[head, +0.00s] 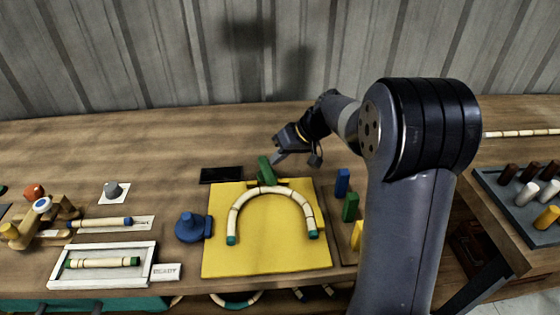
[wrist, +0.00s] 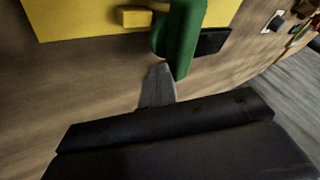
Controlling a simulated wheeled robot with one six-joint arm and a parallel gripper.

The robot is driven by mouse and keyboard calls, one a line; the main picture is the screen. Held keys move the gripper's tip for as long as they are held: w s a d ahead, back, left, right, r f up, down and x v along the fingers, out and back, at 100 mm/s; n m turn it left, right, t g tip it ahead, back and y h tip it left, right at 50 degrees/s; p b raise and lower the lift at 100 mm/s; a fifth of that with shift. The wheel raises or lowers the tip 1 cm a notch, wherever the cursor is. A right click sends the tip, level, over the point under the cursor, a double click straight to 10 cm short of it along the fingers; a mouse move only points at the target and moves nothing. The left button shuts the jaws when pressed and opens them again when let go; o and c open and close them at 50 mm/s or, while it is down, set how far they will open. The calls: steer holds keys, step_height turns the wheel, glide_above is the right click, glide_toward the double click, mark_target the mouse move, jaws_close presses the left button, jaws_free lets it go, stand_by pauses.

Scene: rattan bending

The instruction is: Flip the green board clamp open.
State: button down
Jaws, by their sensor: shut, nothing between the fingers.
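The green board clamp (head: 266,170) is at the middle of the far edge of the yellow board (head: 222,258). Its lever looks raised and tilted, and its lower end is close to the top of the rattan arch (head: 240,203). In the wrist view the clamp (wrist: 186,32) is at the top, right of centre, by the board's edge (wrist: 75,22). My gripper (head: 279,158) is shut and empty, just beyond and right of the clamp. In the wrist view its fingertips (wrist: 161,72) are close to the clamp's lower end; I cannot tell whether they touch.
A black flat plate (head: 221,174) lies left of the clamp. A blue round fixture (head: 192,228) stands left of the board. Upright blue (head: 342,182) and green (head: 350,207) blocks stand to the right. The table behind the board is clear.

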mark_target(258, 158)
steer(key=n+g, duration=0.1)
steer(key=n, duration=0.1)
steer(key=w+a+n+g, duration=0.1)
steer(key=shift+a+n, duration=0.1)
steer(key=shift+n, duration=0.3)
steer(key=n+g, duration=0.1)
steer(key=a+n+g+p, duration=0.1)
steer(key=n, duration=0.1)
steer(key=n+g+p, duration=0.1)
steer(key=shift+w+a+n, duration=0.25)
steer(key=shift+a+n, duration=0.05)
steer(key=shift+s+a, duration=0.15)
steer(key=shift+a, duration=0.65)
steer(key=shift+s+a, duration=0.1)
steer(key=shift+a, duration=0.2)
steer(key=v, duration=1.1)
steer(key=shift+p, duration=0.3)
steer(key=shift+a+f, duration=0.15)
steer(key=shift+a, duration=0.05)
